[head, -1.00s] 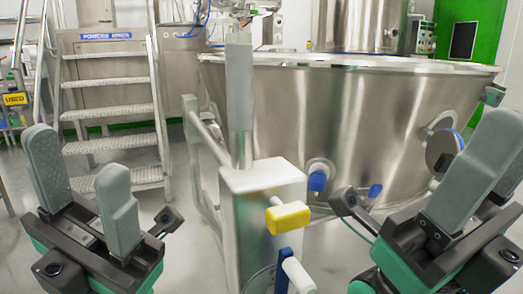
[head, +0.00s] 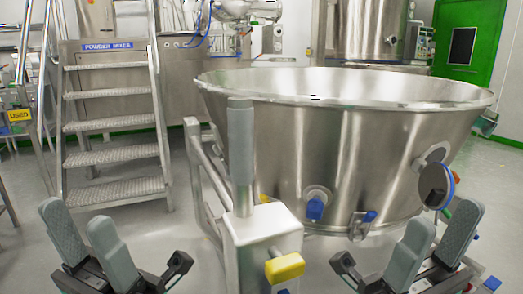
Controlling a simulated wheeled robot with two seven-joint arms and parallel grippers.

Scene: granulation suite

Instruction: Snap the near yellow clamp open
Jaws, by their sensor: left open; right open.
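The near yellow clamp (head: 285,267) is a yellow block on the front right of a pale metal box (head: 265,226), low in the middle of the head view. A small yellow patch (head: 263,198) shows behind the grey-topped post (head: 241,150) on that box; I cannot tell what it is. My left gripper (head: 76,218) is at the lower left, open and empty, its two grey fingers apart and far from the clamp. My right gripper (head: 443,215) is at the lower right, open and empty, right of the clamp and not touching it.
A large steel bowl (head: 300,130) stands behind the box, with blue-capped fittings (head: 315,208) low on its side. Metal tube rails (head: 200,165) run left of the box. Metal steps (head: 115,155) stand at the left. Grey floor is open between steps and rails.

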